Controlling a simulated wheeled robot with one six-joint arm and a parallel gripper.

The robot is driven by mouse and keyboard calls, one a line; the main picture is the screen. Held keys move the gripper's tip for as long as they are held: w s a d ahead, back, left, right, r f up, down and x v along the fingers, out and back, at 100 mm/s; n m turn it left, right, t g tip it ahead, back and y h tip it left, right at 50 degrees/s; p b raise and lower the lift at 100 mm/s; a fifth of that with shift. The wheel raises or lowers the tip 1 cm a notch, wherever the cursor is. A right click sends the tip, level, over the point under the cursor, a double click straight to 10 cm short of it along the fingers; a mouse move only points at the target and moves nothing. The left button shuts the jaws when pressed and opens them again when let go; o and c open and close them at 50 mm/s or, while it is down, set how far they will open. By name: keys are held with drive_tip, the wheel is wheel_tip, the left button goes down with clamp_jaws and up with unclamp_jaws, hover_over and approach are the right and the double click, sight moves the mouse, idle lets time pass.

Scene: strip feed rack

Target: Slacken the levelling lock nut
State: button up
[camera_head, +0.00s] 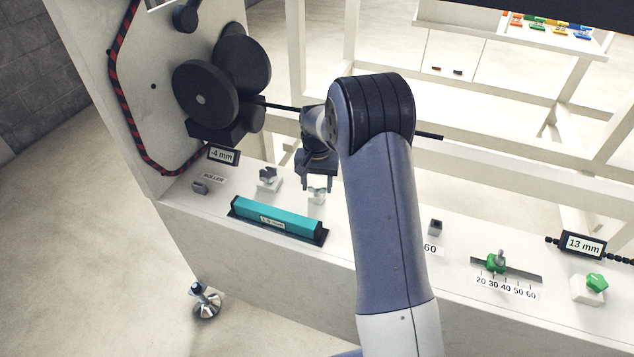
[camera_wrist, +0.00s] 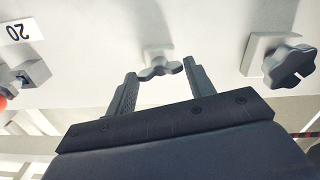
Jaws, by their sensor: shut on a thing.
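A small light-grey wing nut (camera_head: 317,194) sits on a pale block on the white ledge, just behind the teal level bar (camera_head: 276,219). My gripper (camera_head: 317,184) points down at it. The nut's threads are hidden. A levelling foot (camera_head: 207,303) with a metal base stands on the floor at the lower left. No label for the wing nut is readable.
A dark star knob (camera_head: 268,175) on a white block stands left of my gripper; it also shows in the wrist view (camera_wrist: 289,66). Displays read -4 mm (camera_head: 222,155) and 13 mm (camera_head: 583,244). Black rollers (camera_head: 205,95) rise behind. A green slider (camera_head: 497,262) and green knob (camera_head: 597,283) are right.

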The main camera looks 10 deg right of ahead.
sight(317, 187)
drive_tip(key=n, duration=0.6)
drive_tip(key=shift+n, duration=0.3)
drive_tip(key=shift+p, duration=0.3)
drive_tip(key=o, duration=1)
wheel_tip(317, 187, up, 11)
drive_tip(key=shift+f, duration=0.1)
